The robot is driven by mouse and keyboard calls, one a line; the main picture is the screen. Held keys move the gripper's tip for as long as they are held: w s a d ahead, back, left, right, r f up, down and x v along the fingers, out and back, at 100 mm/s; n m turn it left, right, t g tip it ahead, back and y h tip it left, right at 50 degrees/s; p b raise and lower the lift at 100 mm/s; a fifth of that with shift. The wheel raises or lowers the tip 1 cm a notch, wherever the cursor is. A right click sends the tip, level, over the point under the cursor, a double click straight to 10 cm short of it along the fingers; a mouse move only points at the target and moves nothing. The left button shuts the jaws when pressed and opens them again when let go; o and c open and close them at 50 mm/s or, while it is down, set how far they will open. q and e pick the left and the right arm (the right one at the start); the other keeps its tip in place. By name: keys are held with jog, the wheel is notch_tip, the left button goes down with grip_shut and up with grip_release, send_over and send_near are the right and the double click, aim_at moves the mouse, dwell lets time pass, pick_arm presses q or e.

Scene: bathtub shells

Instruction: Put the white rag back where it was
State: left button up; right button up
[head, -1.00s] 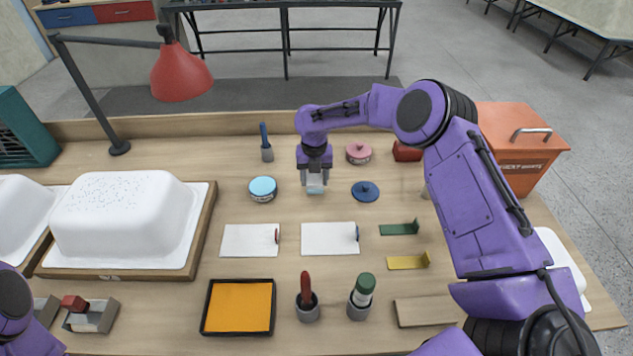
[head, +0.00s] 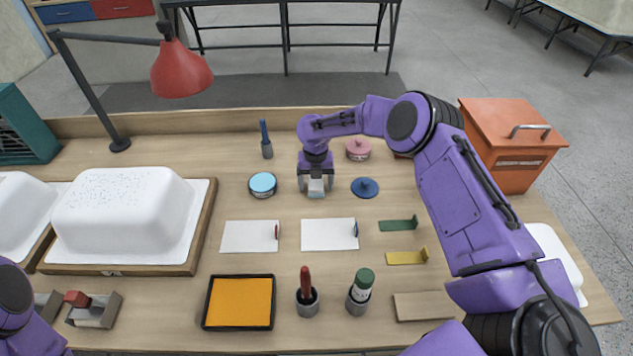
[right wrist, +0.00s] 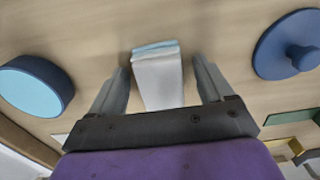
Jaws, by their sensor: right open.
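The white rag (head: 316,188) is a small folded pad with a pale blue edge. It lies on the table between the blue tin and the dark blue lid. In the right wrist view the rag (right wrist: 158,80) sits between the two fingers of my right gripper (right wrist: 166,82), with a gap on each side. My right gripper (head: 316,186) is open and points down over the rag in the head view. Only part of my left arm shows at the lower left edge; its gripper is out of view.
A light blue tin (head: 263,185) stands left of the rag and a dark blue knobbed lid (head: 365,187) right of it. A pink lidded pot (head: 358,149) is behind. Two white sheets (head: 250,237) (head: 328,234) lie in front. A white tub shell (head: 125,215) fills the left.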

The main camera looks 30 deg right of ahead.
aim_at(316, 181)
jog(key=shift+r, duration=0.6)
notch_tip(316, 181, up, 11)
jog(key=b, duration=0.2)
dwell(0.7)
